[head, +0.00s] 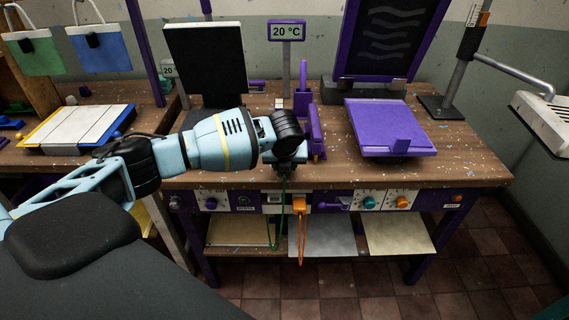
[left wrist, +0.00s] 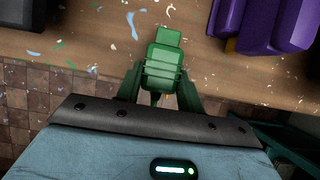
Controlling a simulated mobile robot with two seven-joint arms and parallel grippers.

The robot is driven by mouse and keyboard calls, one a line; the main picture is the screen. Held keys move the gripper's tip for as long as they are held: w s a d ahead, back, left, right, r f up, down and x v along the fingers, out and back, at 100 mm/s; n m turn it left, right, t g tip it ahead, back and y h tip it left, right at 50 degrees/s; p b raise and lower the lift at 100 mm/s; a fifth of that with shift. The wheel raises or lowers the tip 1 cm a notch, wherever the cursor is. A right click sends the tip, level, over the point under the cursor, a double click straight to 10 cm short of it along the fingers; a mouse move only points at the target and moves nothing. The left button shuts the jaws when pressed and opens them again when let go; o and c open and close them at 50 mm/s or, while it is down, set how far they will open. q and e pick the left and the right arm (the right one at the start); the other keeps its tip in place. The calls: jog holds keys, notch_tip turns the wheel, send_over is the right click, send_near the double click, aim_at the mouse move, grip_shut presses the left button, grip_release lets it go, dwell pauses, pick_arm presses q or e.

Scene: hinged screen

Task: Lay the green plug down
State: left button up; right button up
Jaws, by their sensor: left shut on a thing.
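The green plug (left wrist: 163,66) is held between the fingers of my left gripper (left wrist: 160,84) in the left wrist view. Its narrower end points away from the gripper, over the wooden worktop (left wrist: 90,35). I cannot tell whether it touches the wood. In the head view my left gripper (head: 287,170) is at the front edge of the bench, mostly hidden behind its own wrist, and the plug is hidden there. A green cord (head: 281,215) hangs below it in front of the bench. My right gripper is in neither view.
An orange plug (head: 299,204) with a looped cord is at the front panel. A purple clamp-like fixture (head: 314,130) stands just beyond my gripper. A purple hinged panel (head: 390,125) lies to the right. Bare worktop (head: 455,165) shows at the right front.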

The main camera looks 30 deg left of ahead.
pick_arm(q)
jog(key=shift+f, duration=0.6)
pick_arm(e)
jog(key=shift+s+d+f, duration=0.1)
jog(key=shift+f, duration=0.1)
pick_arm(q)
jog(key=shift+f, duration=0.45)
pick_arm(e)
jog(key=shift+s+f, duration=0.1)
pick_arm(q)
jog(key=o, duration=1.2)
jog(key=shift+c, duration=0.2)
jog(key=v, duration=0.8)
jog(key=shift+p, duration=0.4)
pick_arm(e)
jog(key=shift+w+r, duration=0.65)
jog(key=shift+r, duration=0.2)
